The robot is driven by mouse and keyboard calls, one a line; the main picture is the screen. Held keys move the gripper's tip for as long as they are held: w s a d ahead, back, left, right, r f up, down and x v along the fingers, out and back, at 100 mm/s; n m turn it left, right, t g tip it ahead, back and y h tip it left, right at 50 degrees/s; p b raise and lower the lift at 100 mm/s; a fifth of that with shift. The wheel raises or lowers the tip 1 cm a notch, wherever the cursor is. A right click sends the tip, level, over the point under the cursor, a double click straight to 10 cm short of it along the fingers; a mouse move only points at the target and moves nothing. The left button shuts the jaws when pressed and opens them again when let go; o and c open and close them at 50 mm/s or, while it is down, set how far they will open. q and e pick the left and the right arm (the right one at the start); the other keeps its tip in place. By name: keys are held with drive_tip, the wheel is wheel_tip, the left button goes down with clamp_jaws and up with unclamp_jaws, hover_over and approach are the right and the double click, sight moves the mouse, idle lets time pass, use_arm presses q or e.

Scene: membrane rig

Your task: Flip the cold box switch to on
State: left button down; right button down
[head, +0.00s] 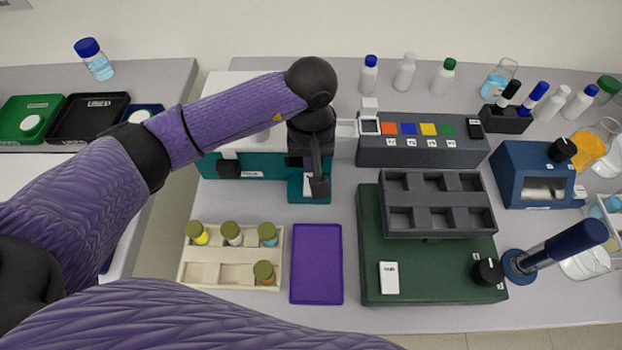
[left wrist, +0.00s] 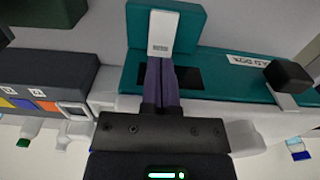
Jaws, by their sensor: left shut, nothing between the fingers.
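The cold box (head: 262,168) is a teal unit with a pale top, behind the middle of the table; its teal front and label (left wrist: 248,60) show in the left wrist view. A black block (head: 229,169) sits on its front, left of my gripper. A teal tab juts from its right end and bears a small white plate (left wrist: 162,32). I cannot tell for certain which part is the switch. My left gripper (head: 319,187) is shut and empty, pointing down over the tab. Its purple fingers (left wrist: 163,75) end close to the white plate; contact is unclear. My right gripper is out of view.
A grey unit with coloured buttons (head: 420,153) stands right of the cold box. A green base (head: 370,230) with a dark rack (head: 435,178) is nearer. A cream vial rack (head: 205,275) and purple mat (head: 316,263) lie in front. Bottles stand along the back.

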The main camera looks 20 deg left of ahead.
use_arm(q)
drive_tip(key=shift+f+b, duration=0.95)
drive_tip(key=shift+f, duration=0.15)
idle(0.3)
drive_tip(key=shift+r+p, duration=2.2)
drive_tip(key=shift+r, duration=1.4)
drive_tip(key=shift+f, duration=0.1)
